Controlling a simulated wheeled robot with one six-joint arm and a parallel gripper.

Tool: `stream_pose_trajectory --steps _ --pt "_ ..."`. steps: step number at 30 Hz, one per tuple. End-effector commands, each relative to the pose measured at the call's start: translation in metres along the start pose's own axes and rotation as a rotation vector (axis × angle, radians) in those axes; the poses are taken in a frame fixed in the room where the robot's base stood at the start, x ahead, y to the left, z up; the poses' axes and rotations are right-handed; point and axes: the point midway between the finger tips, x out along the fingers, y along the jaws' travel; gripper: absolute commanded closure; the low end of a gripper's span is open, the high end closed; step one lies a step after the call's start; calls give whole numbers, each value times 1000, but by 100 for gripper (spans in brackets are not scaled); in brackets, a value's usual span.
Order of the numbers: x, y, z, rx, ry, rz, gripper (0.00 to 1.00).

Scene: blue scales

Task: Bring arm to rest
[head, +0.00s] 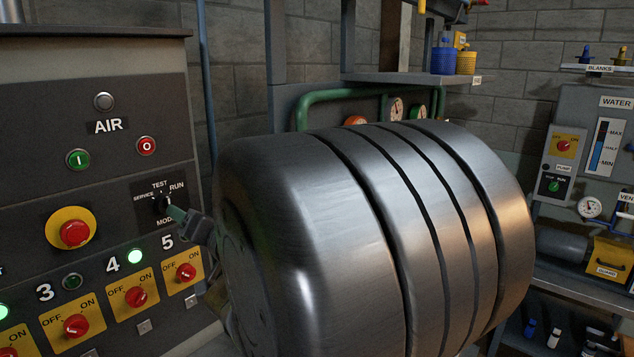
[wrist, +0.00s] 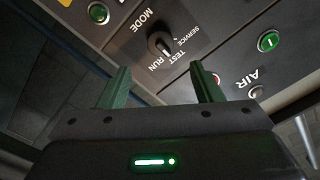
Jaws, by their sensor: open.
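My gripper (head: 178,213) is at the control panel (head: 60,130), close to the black MODE knob (head: 160,203). In the wrist view my gripper (wrist: 160,75) has its two green fingers apart with nothing between them. The MODE knob (wrist: 160,45) shows just beyond the fingertips, and the fingers appear clear of it. Its pale mark faces the TEST and RUN side; which label exactly I cannot tell. My large metal arm link fills the middle of the head view and hides part of the panel's right side.
The panel carries a red emergency button (head: 75,233), AIR buttons (head: 112,152) and red rotary switches (head: 136,297) below. At right stand a water panel (head: 600,140) and yellow guard box (head: 612,258). A shelf (head: 412,78) holds small tubs.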

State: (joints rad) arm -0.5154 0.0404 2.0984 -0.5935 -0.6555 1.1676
Motion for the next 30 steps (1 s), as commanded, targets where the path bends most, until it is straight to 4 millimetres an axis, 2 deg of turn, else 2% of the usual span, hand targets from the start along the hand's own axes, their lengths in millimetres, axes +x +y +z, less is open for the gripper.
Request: stream_pose_trajectory --steps 3,9,12,30 --pt "-21 0 -1 -1 3 1 41" --pt "-49 0 0 -1 1 2 41" --pt "-27 0 1 2 -4 -3 41" --pt "74 -1 0 0 -3 -1 41"
